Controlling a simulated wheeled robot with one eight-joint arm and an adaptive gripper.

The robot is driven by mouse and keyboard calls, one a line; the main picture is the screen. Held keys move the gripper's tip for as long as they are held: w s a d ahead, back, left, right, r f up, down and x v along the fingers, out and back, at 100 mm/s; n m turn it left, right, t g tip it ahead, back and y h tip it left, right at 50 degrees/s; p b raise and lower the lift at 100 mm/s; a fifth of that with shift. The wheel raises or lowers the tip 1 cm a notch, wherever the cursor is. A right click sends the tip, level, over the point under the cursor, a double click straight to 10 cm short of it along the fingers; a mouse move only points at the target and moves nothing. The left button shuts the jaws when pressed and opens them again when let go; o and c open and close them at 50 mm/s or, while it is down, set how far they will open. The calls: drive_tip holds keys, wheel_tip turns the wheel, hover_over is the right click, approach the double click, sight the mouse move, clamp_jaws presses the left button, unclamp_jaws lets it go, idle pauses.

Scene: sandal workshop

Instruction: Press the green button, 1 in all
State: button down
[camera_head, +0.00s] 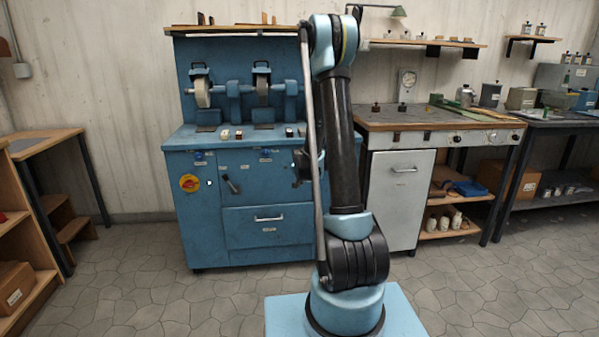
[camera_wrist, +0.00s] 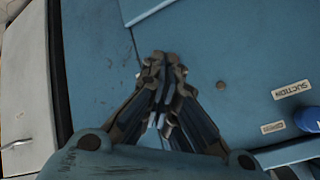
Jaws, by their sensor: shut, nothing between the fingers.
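I cannot make out a green button in either view. The blue grinding machine (camera_head: 268,233) stands behind my arm in the head view. Its front panel (camera_wrist: 225,45) fills much of the wrist view, with a "SUCTION" label (camera_wrist: 291,89), a small dull round stud (camera_wrist: 220,85) and a blue knob (camera_wrist: 308,120) at the right edge. My gripper (camera_wrist: 163,66) is shut and empty in front of this panel. I cannot tell whether its tips touch it. In the head view my arm hides most of the gripper and the panel's right part.
A red and yellow switch (camera_head: 189,183) and a black lever (camera_head: 230,184) are on the machine's front left. Grinding wheels (camera_head: 202,92) stand on top. A white cabinet (camera_head: 398,205) under a wooden bench (camera_head: 415,117) is close on the right. The floor (camera_head: 150,295) in front is clear.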

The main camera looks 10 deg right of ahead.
drive_tip(key=w, duration=0.8)
drive_tip(key=shift+w, duration=0.4)
drive_tip(key=shift+w, duration=0.1)
idle(1.4)
drive_tip(key=shift+w+r, duration=0.1)
drive_tip(key=shift+w, duration=0.2)
drive_tip(key=shift+w, duration=0.45)
idle(0.8)
drive_tip(key=shift+s, duration=0.9)
drive_tip(key=shift+s, duration=2.5)
